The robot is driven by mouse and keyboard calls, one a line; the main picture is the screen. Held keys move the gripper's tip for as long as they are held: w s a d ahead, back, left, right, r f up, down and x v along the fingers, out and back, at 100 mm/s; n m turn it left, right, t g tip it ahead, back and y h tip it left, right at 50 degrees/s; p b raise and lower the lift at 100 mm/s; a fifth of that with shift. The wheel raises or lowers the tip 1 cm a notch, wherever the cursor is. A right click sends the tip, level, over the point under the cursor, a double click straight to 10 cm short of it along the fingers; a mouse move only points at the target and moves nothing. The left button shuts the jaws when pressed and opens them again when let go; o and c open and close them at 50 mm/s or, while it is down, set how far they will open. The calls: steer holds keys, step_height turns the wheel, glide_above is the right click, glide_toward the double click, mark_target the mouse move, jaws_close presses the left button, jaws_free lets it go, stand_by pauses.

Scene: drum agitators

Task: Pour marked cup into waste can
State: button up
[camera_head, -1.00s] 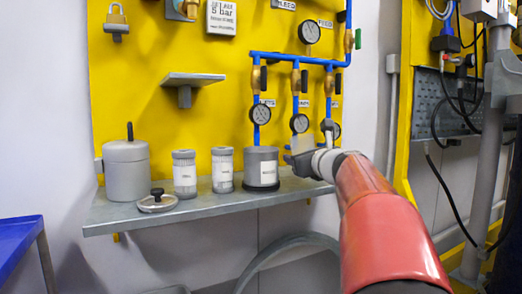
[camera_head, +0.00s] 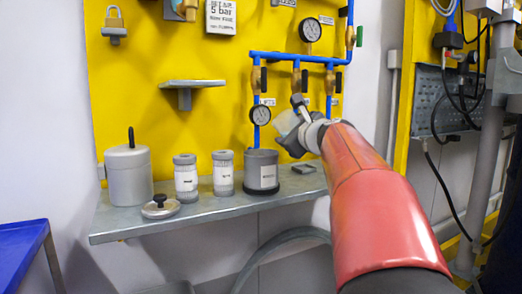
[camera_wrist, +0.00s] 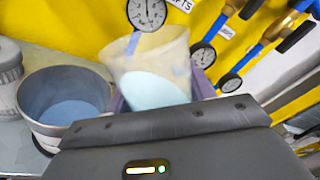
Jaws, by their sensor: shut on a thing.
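My gripper (camera_head: 291,136) is shut on a translucent cup (camera_wrist: 152,72) with pale blue liquid in it. In the head view the cup (camera_head: 285,122) shows only in part, above and right of a grey can, and looks tilted to the left. The wrist view shows the cup between the finger pads, its mouth upward and leaning. No mark on it is readable. The open grey can (camera_head: 262,172) stands upright on the shelf, with a white label too small to read. In the wrist view this can (camera_wrist: 42,128) is left of the cup, apart from it, with bluish contents.
The shelf (camera_head: 115,230) also holds a lidded pot (camera_head: 128,177), a loose lid (camera_head: 160,207), two labelled jars (camera_head: 186,177) (camera_head: 223,173) and a small dark plate (camera_head: 304,169). Gauges (camera_head: 260,115) and blue pipes (camera_head: 297,58) are close behind my gripper.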

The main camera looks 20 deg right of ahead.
steer(key=shift+r+n, duration=0.3)
steer(key=shift+n, duration=0.2)
steer(key=shift+f+n+h+b, duration=0.35)
steer(key=shift+n+b, duration=0.1)
steer(key=shift+n, duration=0.35)
stand_by(0.5)
steer(key=shift+d+r+n, duration=0.1)
steer(key=shift+r+n, duration=0.4)
steer(key=shift+n, duration=0.3)
stand_by(0.4)
steer(key=shift+f+n+b, duration=0.7)
steer(key=shift+f+b, duration=0.35)
steer(key=shift+f, duration=0.05)
stand_by(0.8)
steer(key=shift+r, duration=0.25)
steer(key=shift+w+a+r+n+g+h+p, duration=0.15)
steer(key=shift+a+r+n+g+h+p, duration=0.15)
steer(key=shift+a+r+n+p, duration=0.65)
stand_by(0.6)
steer(key=shift+r+n+p, duration=0.4)
steer(key=shift+n, duration=0.15)
stand_by(0.8)
